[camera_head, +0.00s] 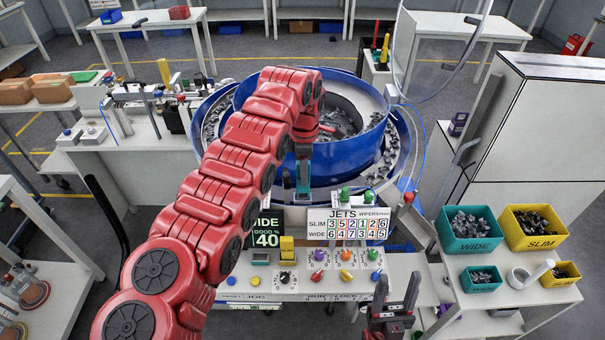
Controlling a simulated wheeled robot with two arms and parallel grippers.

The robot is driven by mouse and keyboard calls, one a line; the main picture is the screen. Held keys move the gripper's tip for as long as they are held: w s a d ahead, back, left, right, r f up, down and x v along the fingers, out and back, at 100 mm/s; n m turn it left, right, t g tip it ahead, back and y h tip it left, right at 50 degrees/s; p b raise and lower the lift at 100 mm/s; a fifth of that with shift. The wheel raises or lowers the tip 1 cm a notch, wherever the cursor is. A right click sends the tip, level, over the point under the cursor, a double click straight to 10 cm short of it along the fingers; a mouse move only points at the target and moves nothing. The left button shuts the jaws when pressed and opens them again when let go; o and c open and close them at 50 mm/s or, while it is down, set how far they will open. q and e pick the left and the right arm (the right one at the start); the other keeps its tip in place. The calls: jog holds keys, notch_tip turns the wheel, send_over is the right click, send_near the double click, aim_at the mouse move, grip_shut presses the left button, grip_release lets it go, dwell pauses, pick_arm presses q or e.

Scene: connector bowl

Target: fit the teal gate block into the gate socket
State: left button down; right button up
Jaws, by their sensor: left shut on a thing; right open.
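My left arm reaches up from the lower left to the blue bowl. My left gripper (303,186) points down in front of the bowl's near wall and is shut on the teal gate block (303,190). Only a small part of the block shows between the dark fingers. It is held up, above the control panel. I cannot make out the gate socket for certain; the red arm covers part of the bowl and track. My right gripper (393,303) is open and empty at the bottom, in front of the panel's right end, with its fingers pointing up in the picture.
The blue feeder bowl (357,159) holds dark parts. The control panel (325,289) carries knobs, a yellow block (286,248), a WIDE display (266,232) and a JETS board (346,223). Teal bins (468,245) and yellow bins (534,242) stand on the right table.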

aim_at(303, 196)
pick_arm(q)
jog(key=shift+w+a, duration=0.1)
jog(key=shift+a, duration=0.05)
notch_tip(303, 196, down, 3)
jog(key=p, duration=0.3)
jog(key=shift+f, duration=0.5)
jog(key=c, duration=0.8)
grip_release()
jog(key=shift+o, duration=0.2)
